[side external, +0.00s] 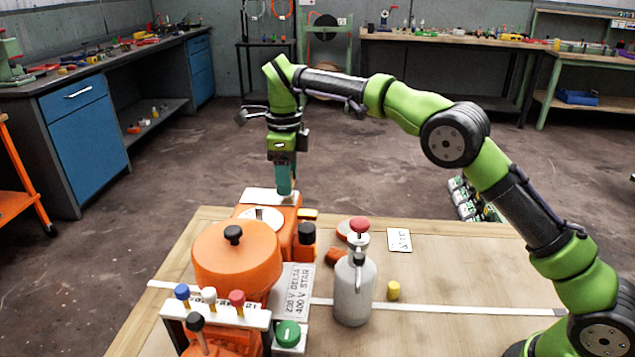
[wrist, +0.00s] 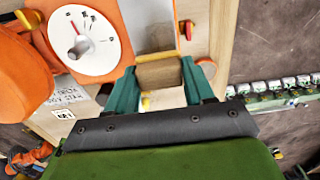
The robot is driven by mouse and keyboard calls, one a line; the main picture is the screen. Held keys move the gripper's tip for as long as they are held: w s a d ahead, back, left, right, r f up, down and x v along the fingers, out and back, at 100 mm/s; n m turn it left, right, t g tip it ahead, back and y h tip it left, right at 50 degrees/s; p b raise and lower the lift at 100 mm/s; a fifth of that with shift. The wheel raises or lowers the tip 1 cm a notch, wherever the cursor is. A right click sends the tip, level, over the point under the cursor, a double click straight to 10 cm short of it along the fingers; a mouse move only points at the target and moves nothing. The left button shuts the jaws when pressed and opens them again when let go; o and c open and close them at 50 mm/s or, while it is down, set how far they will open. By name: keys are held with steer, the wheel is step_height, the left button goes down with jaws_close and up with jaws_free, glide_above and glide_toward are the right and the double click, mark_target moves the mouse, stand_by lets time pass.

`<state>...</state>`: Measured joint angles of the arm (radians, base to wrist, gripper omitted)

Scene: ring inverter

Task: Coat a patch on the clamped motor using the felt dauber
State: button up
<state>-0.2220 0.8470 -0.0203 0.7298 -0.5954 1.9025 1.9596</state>
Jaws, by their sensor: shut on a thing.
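My gripper (side external: 285,186) points down over the far end of the orange machine, just above a whitish flat area (side external: 257,195) on its top. In the wrist view, its two teal fingers (wrist: 160,78) are shut on a brown block, which looks like the felt dauber (wrist: 161,74). The block's lower end is at or close to a pale grey patch (wrist: 154,36); I cannot tell whether they touch. The orange body (side external: 237,250), apparently the motor, has a round black-knobbed cover and a white dial (wrist: 82,42) beside the patch.
A grey bottle with a red top (side external: 354,285) stands right of the machine. A yellow cylinder (side external: 393,290) and a white card (side external: 399,239) lie further right. Blue, white and red posts (side external: 209,296) stand in front. The table's right part is mostly clear.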

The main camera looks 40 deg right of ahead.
mark_target(274, 196)
steer(key=shift+f, duration=1)
stand_by(0.3)
steer(key=shift+w+a, duration=1.1)
steer(key=shift+a, duration=0.05)
